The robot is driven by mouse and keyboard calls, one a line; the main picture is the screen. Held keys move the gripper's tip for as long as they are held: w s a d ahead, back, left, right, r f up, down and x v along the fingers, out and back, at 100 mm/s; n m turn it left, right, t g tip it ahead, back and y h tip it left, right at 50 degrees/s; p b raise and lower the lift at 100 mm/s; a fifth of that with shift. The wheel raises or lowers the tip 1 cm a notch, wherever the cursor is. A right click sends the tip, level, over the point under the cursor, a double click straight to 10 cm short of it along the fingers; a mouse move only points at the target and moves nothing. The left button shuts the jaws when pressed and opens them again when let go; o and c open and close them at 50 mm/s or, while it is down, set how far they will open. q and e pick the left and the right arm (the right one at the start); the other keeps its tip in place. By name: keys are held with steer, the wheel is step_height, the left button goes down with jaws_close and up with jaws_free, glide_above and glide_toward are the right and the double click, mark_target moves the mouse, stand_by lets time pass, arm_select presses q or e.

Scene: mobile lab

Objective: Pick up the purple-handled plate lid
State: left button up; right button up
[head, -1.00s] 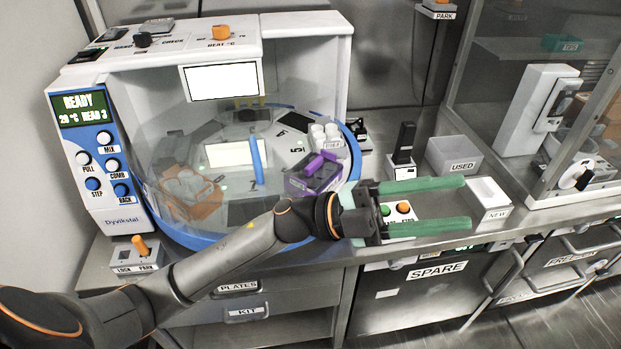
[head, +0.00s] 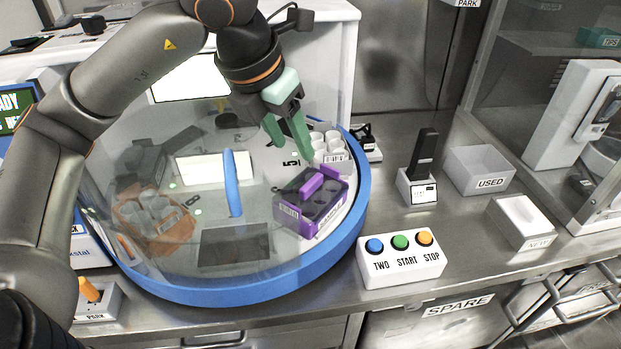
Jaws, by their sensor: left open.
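The purple-handled plate lid (head: 311,187) sits on a purple plate holder (head: 290,218) at the front right of the round deck. Its raised purple grip points up, and dark round wells or marks show around it. My left gripper (head: 291,149) hangs above and slightly behind the lid, pointing down. Its green fingers are apart with nothing between them, and it does not touch the lid in this view. My right gripper is not in view.
The deck has a blue rim (head: 358,200) and a clear cover with a blue handle (head: 232,183). White tubs (head: 333,147) stand behind the lid. An orange rack (head: 150,225) is at left. A button box (head: 402,262) and a USED bin (head: 478,170) stand at right.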

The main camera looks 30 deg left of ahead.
arm_select(q)
glide_toward(310, 182)
steer(key=x, duration=0.2)
steer(key=shift+f, duration=0.4)
steer(key=shift+x, duration=3.1)
steer(key=shift+w+r, duration=0.1)
steer(key=shift+w, duration=0.05)
steer(key=shift+c, duration=0.3)
jaws_close()
